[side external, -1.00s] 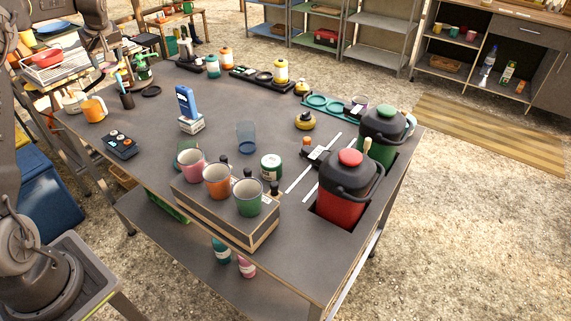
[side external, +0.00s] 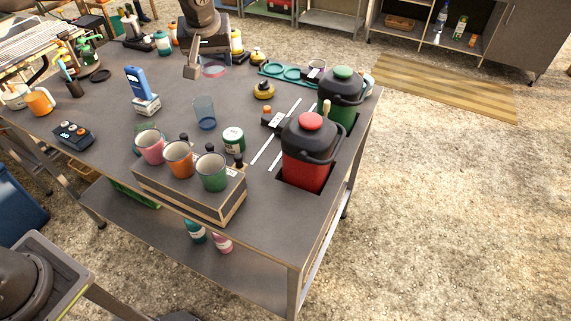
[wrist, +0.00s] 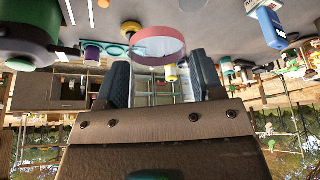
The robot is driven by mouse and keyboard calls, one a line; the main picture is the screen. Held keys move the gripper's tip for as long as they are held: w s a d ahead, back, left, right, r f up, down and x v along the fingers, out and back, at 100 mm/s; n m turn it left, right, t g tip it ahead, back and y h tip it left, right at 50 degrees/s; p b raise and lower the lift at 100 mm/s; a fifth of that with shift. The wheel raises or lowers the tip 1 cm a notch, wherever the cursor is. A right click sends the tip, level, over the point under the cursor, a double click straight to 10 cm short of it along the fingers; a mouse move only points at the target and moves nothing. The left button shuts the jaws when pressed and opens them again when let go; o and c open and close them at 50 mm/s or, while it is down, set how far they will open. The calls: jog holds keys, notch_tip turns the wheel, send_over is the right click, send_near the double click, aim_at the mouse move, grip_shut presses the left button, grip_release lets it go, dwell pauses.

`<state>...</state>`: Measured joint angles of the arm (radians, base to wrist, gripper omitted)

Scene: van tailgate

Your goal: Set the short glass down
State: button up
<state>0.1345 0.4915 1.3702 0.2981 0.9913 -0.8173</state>
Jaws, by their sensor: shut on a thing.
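The short glass (side external: 214,69) is clear with a pinkish-red tint and shows low at my gripper, over the far middle of the grey table (side external: 262,210). In the wrist view the glass (wrist: 158,48) spans the gap between my two fingers, its round pink rim turned to the camera. My gripper (side external: 203,64) is shut on it; it also shows in the wrist view (wrist: 160,68). I cannot tell whether the glass touches the tabletop. A taller blue glass (side external: 205,113) stands upright nearer the camera, apart from my gripper.
A yellow-brown round pot (side external: 264,89) and a teal holder (side external: 284,73) lie just right of the glass. Pink, orange and green mugs (side external: 211,171) stand on a box in front. Red (side external: 306,168) and green jugs stand right. A blue device (side external: 137,82) stands left.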

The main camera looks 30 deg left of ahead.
jog(key=s+d+m+h, duration=0.1)
jog(key=s+d+m, duration=0.1)
jog(key=s+d, duration=0.55)
jog(key=s+d+m+h, duration=0.15)
jog(key=s+d, duration=0.25)
jog(key=d, duration=0.6)
jog(key=s+d+m, duration=0.3)
jog(key=s+d, duration=0.2)
jog(key=d, duration=0.3)
notch_tip(320, 180, down, 18)
jog(key=shift+w+r, duration=0.1)
jog(key=shift+w, duration=0.05)
jog(key=shift+t, duration=0.3)
jog(key=shift+f, duration=2.15)
jog(key=shift+f, duration=0.1)
jog(key=o, duration=0.9)
jog(key=shift+o, duration=0.2)
